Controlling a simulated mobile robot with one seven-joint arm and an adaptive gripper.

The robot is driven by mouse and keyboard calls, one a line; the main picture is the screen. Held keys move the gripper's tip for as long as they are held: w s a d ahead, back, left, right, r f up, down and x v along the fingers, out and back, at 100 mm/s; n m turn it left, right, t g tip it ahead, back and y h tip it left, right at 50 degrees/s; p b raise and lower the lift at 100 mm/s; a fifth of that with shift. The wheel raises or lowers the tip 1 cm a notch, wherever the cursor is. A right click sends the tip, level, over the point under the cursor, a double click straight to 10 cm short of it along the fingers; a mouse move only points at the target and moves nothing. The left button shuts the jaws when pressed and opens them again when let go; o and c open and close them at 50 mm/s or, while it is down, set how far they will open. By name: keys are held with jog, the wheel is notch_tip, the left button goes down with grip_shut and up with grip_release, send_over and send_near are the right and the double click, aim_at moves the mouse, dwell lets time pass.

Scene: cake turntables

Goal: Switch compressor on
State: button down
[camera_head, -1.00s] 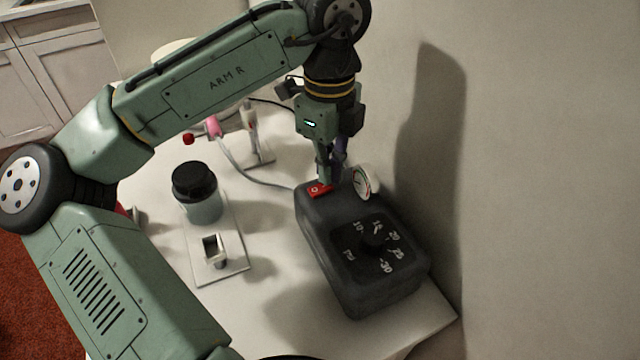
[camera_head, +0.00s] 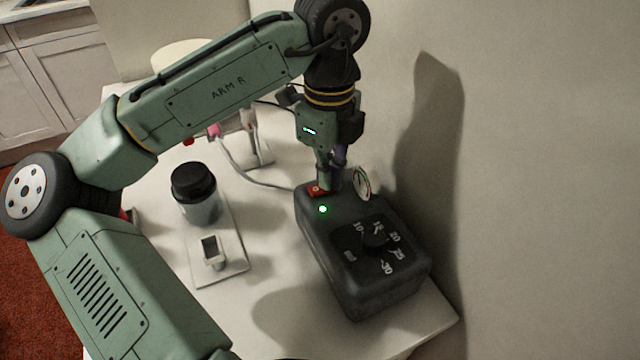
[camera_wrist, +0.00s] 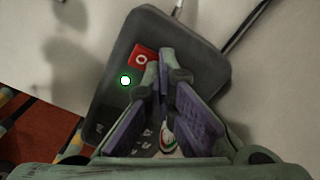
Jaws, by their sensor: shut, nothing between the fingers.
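The compressor (camera_head: 340,280) is a dark grey box with a dial (camera_head: 375,241) on its top and a round gauge (camera_head: 362,184) at its far right edge. Its red switch (camera_head: 314,189) is at the far end of the top and also shows in the wrist view (camera_wrist: 141,58). A green light (camera_head: 323,209) glows near the switch and also shows in the wrist view (camera_wrist: 125,81). My gripper (camera_head: 328,186) is shut and empty, pointing down with its fingertips at the switch. The fingers hide part of the switch; I cannot tell whether they touch it.
A jar with a black lid (camera_head: 194,190) and a small holder on a white plate (camera_head: 234,268) stand left of the compressor. A grey hose (camera_head: 250,181) runs to the compressor. A pink item (camera_head: 214,131) is behind. The wall is close on the right.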

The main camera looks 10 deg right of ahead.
jog(key=shift+r+p, duration=2.5)
jog(key=shift+p, duration=0.1)
jog(key=shift+r+p, duration=0.3)
jog(key=shift+r, duration=0.65)
